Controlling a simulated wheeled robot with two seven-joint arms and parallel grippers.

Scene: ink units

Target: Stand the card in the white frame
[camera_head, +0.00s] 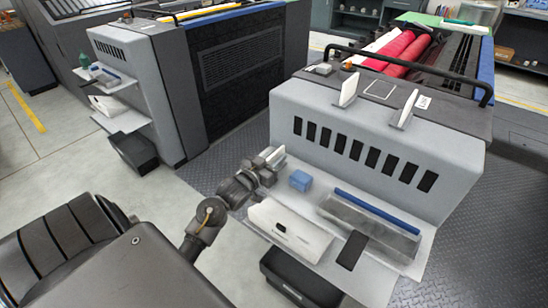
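A white outlined frame (380,89) is marked on the grey top of the near machine. An upright white card-like piece (348,89) stands left of it and another (408,108) stands right of it; I cannot tell which is the task's card. My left gripper (271,160) is low in front of the machine, left of a blue block and well below the frame. A small pale piece shows at its fingertips; I cannot tell whether it is a finger or something held. My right gripper is out of view.
A black bar (395,62) runs behind the frame. A black bin (300,284) sits below.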

